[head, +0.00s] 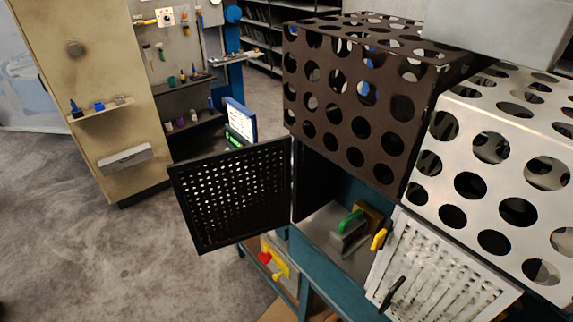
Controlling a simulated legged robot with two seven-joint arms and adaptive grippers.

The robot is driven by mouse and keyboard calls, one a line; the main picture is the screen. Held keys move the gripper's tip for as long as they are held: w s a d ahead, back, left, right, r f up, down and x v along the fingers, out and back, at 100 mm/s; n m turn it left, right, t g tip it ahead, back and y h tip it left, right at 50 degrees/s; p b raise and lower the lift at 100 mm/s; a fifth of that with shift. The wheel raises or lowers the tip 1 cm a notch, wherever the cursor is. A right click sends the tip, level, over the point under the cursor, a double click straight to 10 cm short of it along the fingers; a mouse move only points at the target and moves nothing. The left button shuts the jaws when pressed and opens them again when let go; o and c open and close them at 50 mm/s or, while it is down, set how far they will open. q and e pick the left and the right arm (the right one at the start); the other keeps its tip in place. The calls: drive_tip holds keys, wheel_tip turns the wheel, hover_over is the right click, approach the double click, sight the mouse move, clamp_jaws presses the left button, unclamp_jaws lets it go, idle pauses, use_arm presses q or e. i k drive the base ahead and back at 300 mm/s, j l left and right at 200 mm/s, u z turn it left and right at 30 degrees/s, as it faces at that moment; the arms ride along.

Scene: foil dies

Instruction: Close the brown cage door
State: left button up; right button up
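The brown cage (392,104) stands right of the middle in the head view, a dark box with large round holes. Its door (181,205) is a dark panel with many small holes. The door stands open, swung out to the left over the floor, and its right edge meets the cage front near the middle of the view. I cannot make out a handle on the door. Neither of my grippers is in view.
A white cage (467,212) stands to the right, with a pale slotted panel (440,262) tilted out in front. A grey block with a green handle (350,221) lies below the brown cage. A tan cabinet (98,60) stands at left. Grey floor (90,230) is clear.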

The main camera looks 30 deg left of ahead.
sight(244, 230)
drive_tip(key=i+j, duration=0.1)
drive_tip(key=j, duration=0.35)
drive_tip(key=i+j, duration=0.1)
drive_tip(key=j, duration=0.8)
drive_tip(key=i+j, duration=0.15)
drive_tip(key=j, duration=0.3)
